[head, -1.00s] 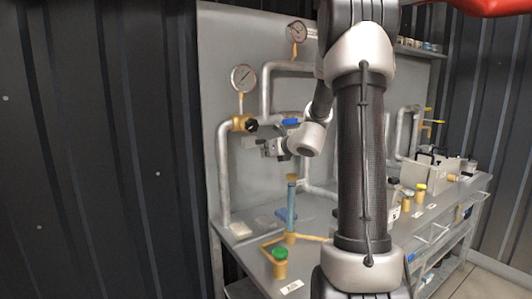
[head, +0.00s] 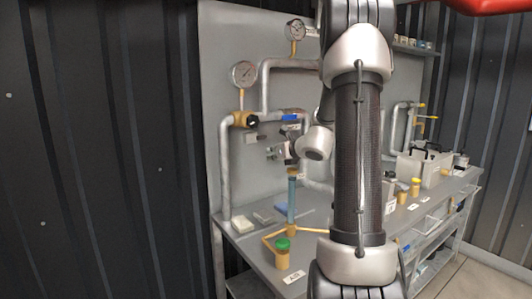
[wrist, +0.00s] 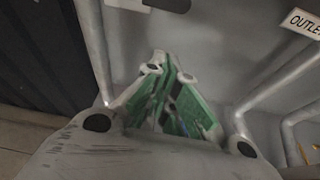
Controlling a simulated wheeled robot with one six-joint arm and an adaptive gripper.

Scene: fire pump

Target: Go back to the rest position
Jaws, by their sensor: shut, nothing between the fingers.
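My gripper (wrist: 160,60) shows in the wrist view with its green-padded fingers meeting at the tips, shut and empty. In the head view my gripper (head: 275,152) is small and partly hidden near the pipework, apart from the brass fitting and above the bench. My dark arm link stands upright across the right half of the head view and hides part of the panel and bench.
A blue vertical tube (head: 292,200) and a green-topped fitting (head: 282,246) stand on the bench. A grey box (head: 420,168) stands right.

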